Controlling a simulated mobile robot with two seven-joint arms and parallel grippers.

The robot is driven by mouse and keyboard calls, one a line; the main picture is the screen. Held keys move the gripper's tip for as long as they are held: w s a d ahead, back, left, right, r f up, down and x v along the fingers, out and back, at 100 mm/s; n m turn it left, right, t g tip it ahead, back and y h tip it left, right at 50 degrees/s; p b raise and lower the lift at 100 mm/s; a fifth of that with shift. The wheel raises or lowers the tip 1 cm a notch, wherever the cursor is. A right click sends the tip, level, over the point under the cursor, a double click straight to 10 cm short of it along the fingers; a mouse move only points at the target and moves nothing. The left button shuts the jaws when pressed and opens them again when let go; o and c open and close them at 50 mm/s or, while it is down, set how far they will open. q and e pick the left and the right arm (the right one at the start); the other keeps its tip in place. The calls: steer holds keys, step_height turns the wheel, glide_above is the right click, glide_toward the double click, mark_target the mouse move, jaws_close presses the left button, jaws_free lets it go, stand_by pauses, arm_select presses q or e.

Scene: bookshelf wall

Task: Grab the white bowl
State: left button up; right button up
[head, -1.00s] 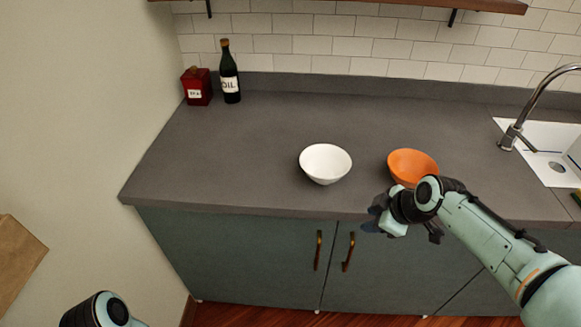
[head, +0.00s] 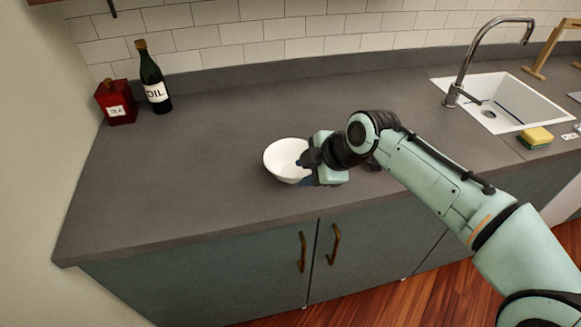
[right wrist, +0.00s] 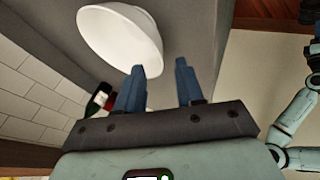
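The white bowl (head: 284,160) stands upright on the grey counter, left of my right gripper (head: 308,172) in the head view. The gripper and wrist cover part of its right side. In the right wrist view, the bowl (right wrist: 120,38) shows at the upper left, beyond the fingertips. My left gripper is not in view.
A dark oil bottle (head: 154,80) and a red canister (head: 116,103) stand at the counter's back left. A sink (head: 497,101) with a faucet and a yellow sponge (head: 535,138) are on the right. The counter (head: 185,165) left of the bowl is clear.

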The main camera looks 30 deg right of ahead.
mark_target(294, 178)
steer(key=shift+x, duration=1.15)
steer(key=x, duration=0.2)
steer(key=b+x, duration=0.1)
steer(key=x, duration=0.1)
steer(key=shift+d+f, duration=0.15)
steer(key=shift+d, duration=0.15)
steer(key=shift+w+a+f, duration=0.1)
steer(key=shift+w+f, duration=0.2)
steer(key=shift+w, duration=0.05)
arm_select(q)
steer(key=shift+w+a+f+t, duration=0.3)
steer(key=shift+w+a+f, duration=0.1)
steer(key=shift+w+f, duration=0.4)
arm_select(e)
steer(key=shift+r, duration=0.1)
jaws_close()
